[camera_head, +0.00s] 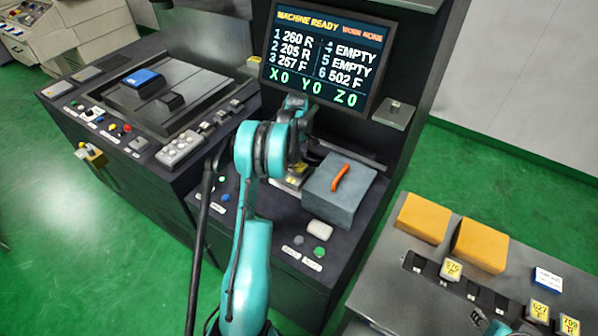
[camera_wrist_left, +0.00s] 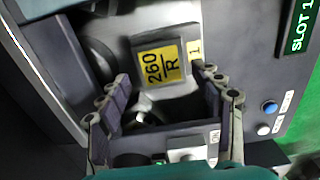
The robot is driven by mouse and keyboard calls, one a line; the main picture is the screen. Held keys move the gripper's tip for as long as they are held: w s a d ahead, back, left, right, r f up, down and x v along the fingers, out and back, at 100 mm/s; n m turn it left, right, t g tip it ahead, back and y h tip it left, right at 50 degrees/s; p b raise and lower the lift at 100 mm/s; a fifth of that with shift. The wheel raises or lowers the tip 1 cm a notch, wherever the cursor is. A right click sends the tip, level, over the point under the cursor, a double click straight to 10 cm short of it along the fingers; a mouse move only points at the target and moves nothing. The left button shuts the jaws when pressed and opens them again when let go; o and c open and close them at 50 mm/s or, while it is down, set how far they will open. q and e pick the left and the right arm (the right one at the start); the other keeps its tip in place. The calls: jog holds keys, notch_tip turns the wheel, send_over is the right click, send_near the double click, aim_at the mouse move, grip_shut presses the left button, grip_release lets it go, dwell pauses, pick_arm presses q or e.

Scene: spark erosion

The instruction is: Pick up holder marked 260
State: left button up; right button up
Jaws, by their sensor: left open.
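The holder marked 260 R (camera_wrist_left: 158,65) shows in the left wrist view, a grey block with a yellow label, seated beside a yellow tag marked 1. My left gripper (camera_wrist_left: 165,92) is open, with one finger on each side of the space just below the label. The fingers appear apart from the holder, and nothing is between them. In the head view my teal left arm reaches over the machine's console and largely hides the gripper and the holder. A small part of my right gripper (camera_head: 478,317) shows at the bottom right; its jaw state is unclear.
A screen (camera_head: 326,58) lists slot 1 as 260 R. A grey block (camera_head: 340,200) with an orange handle stands right of my left arm. A table (camera_head: 395,290) at the lower right carries orange blocks (camera_head: 480,246) and several labelled holders.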

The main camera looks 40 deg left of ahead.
aim_at(298, 167)
pick_arm(q)
jog(key=f, duration=0.4)
jog(key=shift+d+f, duration=0.1)
jog(key=shift+d, duration=0.1)
jog(key=c, duration=1.3)
